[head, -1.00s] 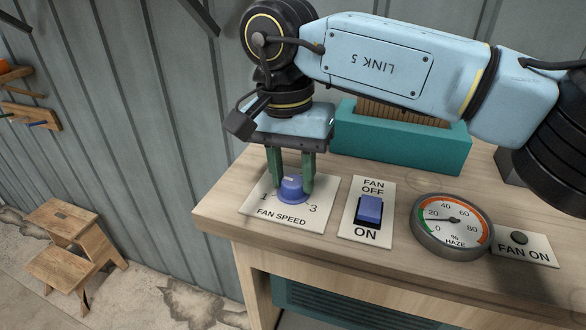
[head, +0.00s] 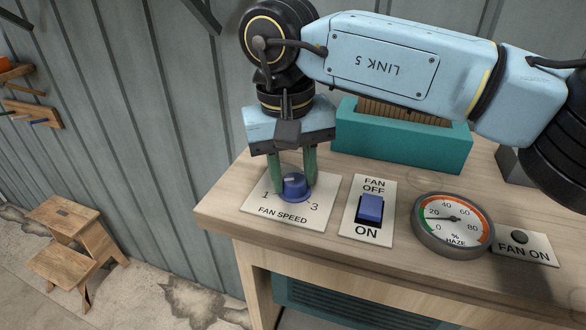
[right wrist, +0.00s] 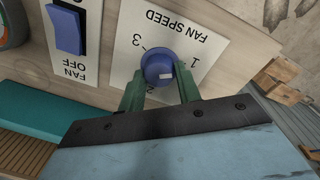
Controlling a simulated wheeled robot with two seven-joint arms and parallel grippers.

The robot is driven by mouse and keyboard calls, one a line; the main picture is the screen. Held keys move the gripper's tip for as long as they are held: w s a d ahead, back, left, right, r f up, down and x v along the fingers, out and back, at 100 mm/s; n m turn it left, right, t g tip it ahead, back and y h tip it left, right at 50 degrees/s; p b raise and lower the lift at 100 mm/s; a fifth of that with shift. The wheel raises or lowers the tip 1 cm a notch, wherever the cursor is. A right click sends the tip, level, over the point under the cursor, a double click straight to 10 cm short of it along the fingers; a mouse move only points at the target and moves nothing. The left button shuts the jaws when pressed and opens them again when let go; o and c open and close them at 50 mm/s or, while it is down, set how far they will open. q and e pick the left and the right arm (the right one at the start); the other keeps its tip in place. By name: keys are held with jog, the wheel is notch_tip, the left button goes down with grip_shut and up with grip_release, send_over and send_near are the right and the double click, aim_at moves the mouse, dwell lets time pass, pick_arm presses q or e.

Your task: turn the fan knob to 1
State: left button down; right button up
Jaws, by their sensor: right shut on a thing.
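The fan speed knob (head: 295,186) is a round blue-violet dial on a white plate (head: 262,205) marked FAN SPEED. The 1 and 3 are readable in the head view; the gripper hides the 2 there. My right gripper (head: 296,189) points down over the plate, its green fingers shut on the knob's sides. The right wrist view also shows the knob (right wrist: 158,68) between the fingers (right wrist: 160,78). A pale mark on the knob's top lies toward the side between 2 and 1; its exact setting is hard to tell. My left gripper is not in view.
Right of the plate are the blue FAN OFF/ON switch (head: 370,208), a round haze gauge (head: 453,224) and a FAN ON lamp plate (head: 524,250). A teal box (head: 400,140) stands behind. The bench's left edge is close to the plate. A wooden step stool (head: 75,240) stands on the floor.

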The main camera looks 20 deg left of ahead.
aim_at(287, 179)
jog(key=shift+r, duration=0.15)
jog(key=o, duration=1)
jog(key=shift+c, duration=0.2)
notch_tip(287, 179, up, 13)
jog(key=shift+s+a, duration=0.3)
jog(key=shift+a, duration=0.1)
